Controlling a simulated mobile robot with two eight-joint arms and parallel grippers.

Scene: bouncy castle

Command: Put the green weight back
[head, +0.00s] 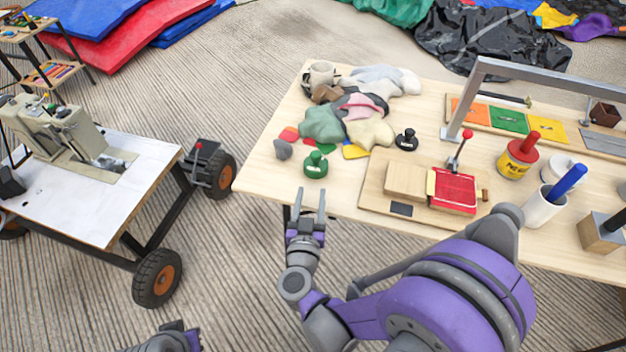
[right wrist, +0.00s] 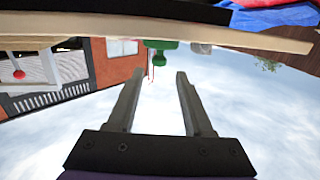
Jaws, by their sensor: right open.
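The green weight (head: 315,165), a squat piece with a knob on top, stands upright near the front left edge of the wooden table (head: 262,172). My right gripper (head: 310,192) is open and empty, just in front of it at the table edge, fingers pointing toward it. In the right wrist view, which is upside down, the green weight (right wrist: 160,45) lies beyond and between the open fingertips (right wrist: 157,75), apart from them. Part of my left gripper (head: 172,335) shows at the bottom edge of the head view; its jaws are unclear.
A black weight (head: 406,139) and a grey piece (head: 283,149) stand nearby. Cloth patches (head: 350,122) lie behind the green weight. A wooden board with a red pad (head: 453,190) lies to the right. A wheeled cart (head: 85,195) stands left, with open floor between.

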